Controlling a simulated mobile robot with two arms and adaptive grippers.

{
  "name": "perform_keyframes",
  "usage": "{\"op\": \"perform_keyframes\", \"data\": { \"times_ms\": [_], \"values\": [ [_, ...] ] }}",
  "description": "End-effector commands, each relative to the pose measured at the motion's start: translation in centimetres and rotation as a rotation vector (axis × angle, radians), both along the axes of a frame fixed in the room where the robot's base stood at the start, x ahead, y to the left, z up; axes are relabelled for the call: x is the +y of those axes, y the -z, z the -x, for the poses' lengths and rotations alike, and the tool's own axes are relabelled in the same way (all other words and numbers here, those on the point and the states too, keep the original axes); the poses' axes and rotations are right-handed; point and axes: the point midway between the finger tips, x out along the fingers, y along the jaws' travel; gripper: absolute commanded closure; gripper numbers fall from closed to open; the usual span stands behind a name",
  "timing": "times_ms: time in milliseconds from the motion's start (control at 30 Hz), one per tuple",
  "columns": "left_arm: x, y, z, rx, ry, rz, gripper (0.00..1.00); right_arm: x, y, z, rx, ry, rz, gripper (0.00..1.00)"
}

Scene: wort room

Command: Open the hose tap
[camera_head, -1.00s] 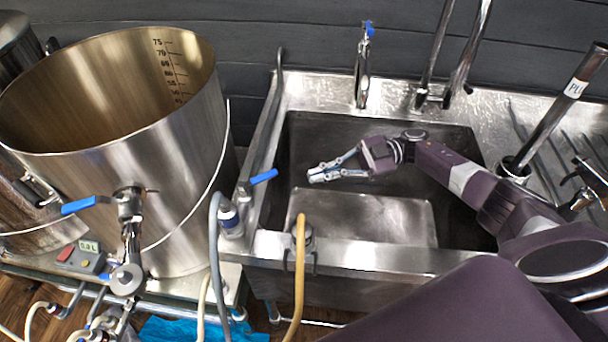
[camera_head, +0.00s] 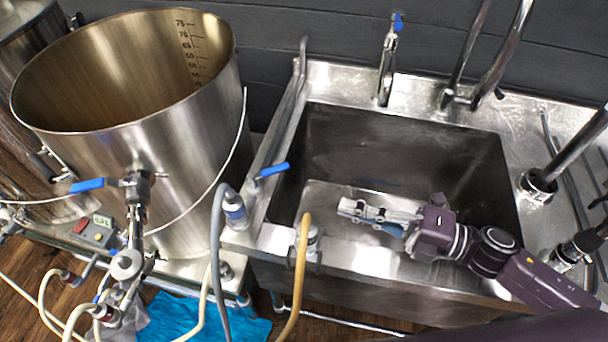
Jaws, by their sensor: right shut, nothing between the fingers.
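A tap with a blue lever (camera_head: 272,170) sits at the sink's left rim, at the front end of a steel pipe (camera_head: 289,105). Its lever sticks out to the right, across the line of the pipe. A grey hose (camera_head: 217,250) with a blue and white fitting (camera_head: 235,210) is just left of it. My right gripper (camera_head: 343,208) is shut and empty over the sink basin, pointing left. It is to the right of the blue lever and nearer the front, apart from it. My left gripper is out of view.
The sink (camera_head: 400,118) has a tall blue-handled faucet (camera_head: 388,62) at its back. A tan hose (camera_head: 300,265) hangs over the front rim. A big steel kettle (camera_head: 185,150) with a blue-handled valve (camera_head: 136,190) stands left. The basin's back half is clear.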

Motion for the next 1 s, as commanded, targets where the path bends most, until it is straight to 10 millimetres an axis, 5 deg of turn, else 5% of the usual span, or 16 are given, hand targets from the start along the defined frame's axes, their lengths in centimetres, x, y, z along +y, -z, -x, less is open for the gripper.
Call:
{"op": "perform_keyframes", "data": {
  "times_ms": [267,667,1000],
  "values": [
    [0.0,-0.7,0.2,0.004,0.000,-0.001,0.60,2.5,-0.4,-1.3,-0.004,0.000,-0.003,1.00],
    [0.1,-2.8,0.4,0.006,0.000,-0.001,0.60,9.0,-0.5,-4.3,-0.004,-0.001,-0.004,1.00],
    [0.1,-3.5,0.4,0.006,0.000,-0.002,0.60,10.1,-0.1,-7.7,-0.001,0.000,0.000,1.00]
  ]
}}
